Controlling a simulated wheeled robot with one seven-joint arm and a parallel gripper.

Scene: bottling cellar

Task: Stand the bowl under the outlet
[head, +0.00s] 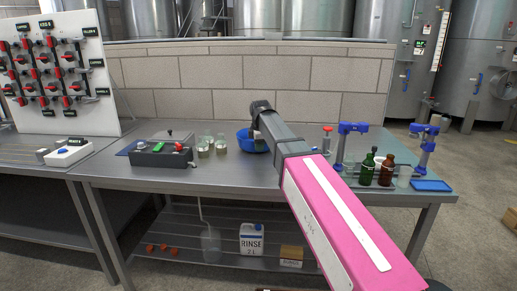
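A blue bowl (245,143) sits on the metal table, left of my arm and in front of the block wall. My arm comes in from the lower right, and my gripper (257,134) is at its far end, over or at the right side of the bowl. The arm's dark end partly covers the bowl. The fingers are too small and hidden to tell whether they touch it. I cannot tell for sure which part is the outlet. Two blue-headed stands (353,128) (424,130) are at the right of the table.
Glass beakers (204,148) stand left of the bowl, beside a dark box with knobs (162,154). Green (367,168) and brown (387,171) bottles and a blue tray (431,185) are at the right. A rinse jug (251,239) is on the lower shelf. The front middle tabletop is clear.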

